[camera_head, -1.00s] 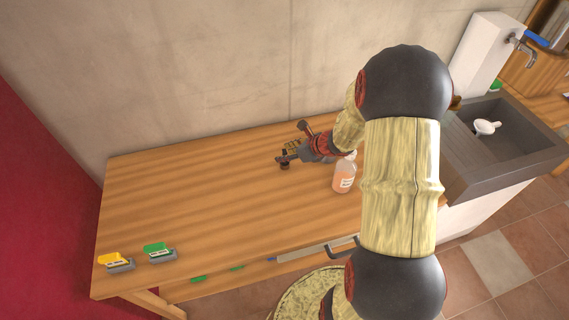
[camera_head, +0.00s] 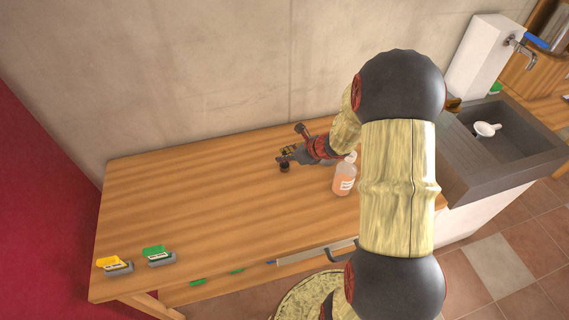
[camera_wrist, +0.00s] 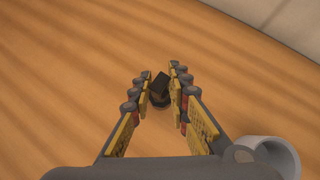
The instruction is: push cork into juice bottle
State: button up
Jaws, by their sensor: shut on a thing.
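The juice bottle (camera_head: 344,178) stands upright on the wooden counter, clear with pinkish-orange juice and a white label. My gripper (camera_head: 284,161) is low over the counter to the left of the bottle. In the wrist view my gripper (camera_wrist: 159,88) is shut on a small dark cork (camera_wrist: 160,90) between its fingertips. The cork also shows in the head view as a small dark piece (camera_head: 284,168) under the fingertips. I cannot tell whether it touches the counter.
The wooden counter (camera_head: 190,205) is mostly clear on the left. A dark sink (camera_head: 500,150) with a white cup (camera_head: 487,129) is at right. A wall (camera_head: 200,70) stands behind.

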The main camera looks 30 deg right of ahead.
grip_shut()
jog(key=shift+r+p, duration=0.3)
jog(key=shift+r, duration=0.2)
notch_tip(320, 180, up, 2)
jog(key=shift+r+p, duration=0.2)
jog(key=shift+p, duration=0.5)
jog(key=s+d+r+p, duration=0.5)
jog(key=s+d+r, duration=0.3)
jog(key=s, duration=0.3)
jog(key=shift+d+r, duration=0.25)
jog(key=shift+r, duration=0.55)
jog(key=shift+r, duration=0.1)
jog(key=w+r+p+v, duration=0.1)
jog(key=w+p+v, duration=0.1)
jog(key=p+v, duration=0.9)
jog(key=v, duration=0.3)
jog(key=shift+d+r, duration=0.3)
jog(key=shift+r, duration=0.1)
jog(key=shift+w+f, duration=0.1)
jog(key=shift+f, duration=0.05)
